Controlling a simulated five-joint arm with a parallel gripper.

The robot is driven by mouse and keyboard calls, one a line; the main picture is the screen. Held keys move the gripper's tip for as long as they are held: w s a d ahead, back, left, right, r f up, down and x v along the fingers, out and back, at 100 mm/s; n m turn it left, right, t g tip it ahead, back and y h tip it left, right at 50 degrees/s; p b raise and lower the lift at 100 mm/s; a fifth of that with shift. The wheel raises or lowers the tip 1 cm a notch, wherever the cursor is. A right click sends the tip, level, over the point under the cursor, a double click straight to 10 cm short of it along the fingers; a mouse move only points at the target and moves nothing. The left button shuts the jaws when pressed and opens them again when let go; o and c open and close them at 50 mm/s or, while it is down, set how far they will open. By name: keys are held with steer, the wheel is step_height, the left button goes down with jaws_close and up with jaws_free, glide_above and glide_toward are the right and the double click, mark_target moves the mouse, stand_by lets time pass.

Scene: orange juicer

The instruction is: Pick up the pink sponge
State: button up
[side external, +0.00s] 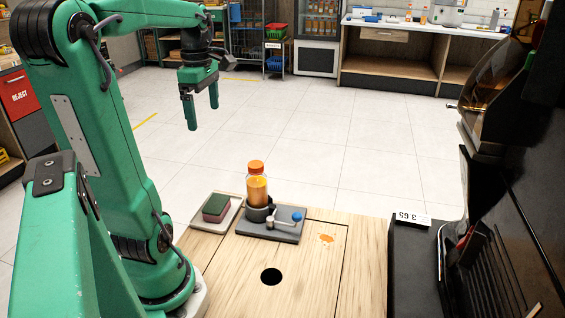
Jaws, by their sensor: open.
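The sponge (215,208) lies on a small pale tray (230,219) at the left back of the wooden table. It has a dark green top and a pink lower body. My gripper (202,113) is open and empty, with its two green fingers pointing down. In the picture it appears well above and slightly left of the sponge, with floor tiles behind it. Nothing is between its fingers.
A juice bottle (257,188) with an orange cap stands in a dark holder on a grey plate (285,235), right of the sponge. An orange spill (326,238), a round hole (271,277) and a black juicer machine (500,220) are further right or forward.

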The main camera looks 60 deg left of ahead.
glide_above(216, 203)
steer(key=f, duration=2.1)
steer(key=shift+w, duration=0.2)
steer(key=shift+f, duration=0.1)
steer(key=shift+f, duration=1.2)
steer(key=shift+f, duration=0.1)
steer(key=shift+s+f, duration=0.2)
steer(key=shift+f, duration=2.3)
steer(key=c, duration=1)
